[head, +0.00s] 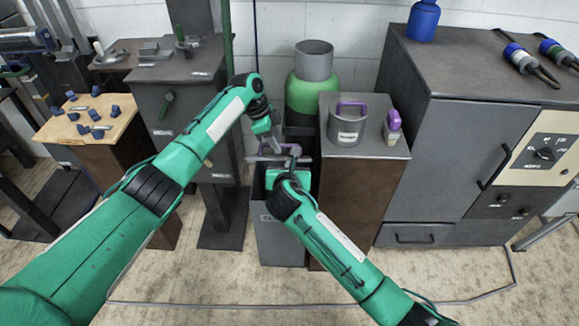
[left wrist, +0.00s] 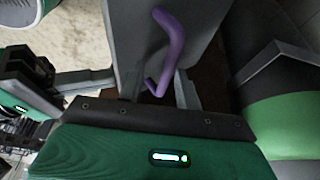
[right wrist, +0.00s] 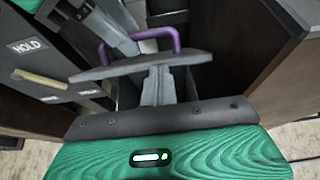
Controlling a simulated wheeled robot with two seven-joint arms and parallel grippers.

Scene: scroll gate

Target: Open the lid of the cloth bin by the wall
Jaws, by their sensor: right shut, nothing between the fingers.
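The cloth bin (head: 279,240) is a tall grey box standing by the wall. Its grey lid (right wrist: 110,69) with a purple handle (head: 293,149) appears tilted up from the rim, though the arms cover much of it. The handle also shows in both wrist views (left wrist: 172,42) (right wrist: 160,34). My left gripper (left wrist: 157,82) is open, its fingers apart on either side of the handle's near end, not visibly closed on it. My right gripper (right wrist: 158,82) is shut and empty, its fingertips close under the lid's edge. Contact there is unclear.
A brown cabinet (head: 338,215) with a grey canister (head: 346,125) stands close on the bin's right. A green cylinder (head: 303,95) is behind. A grey cabinet (head: 180,105) stands on the left. The floor in front (head: 240,285) is open apart from a cable.

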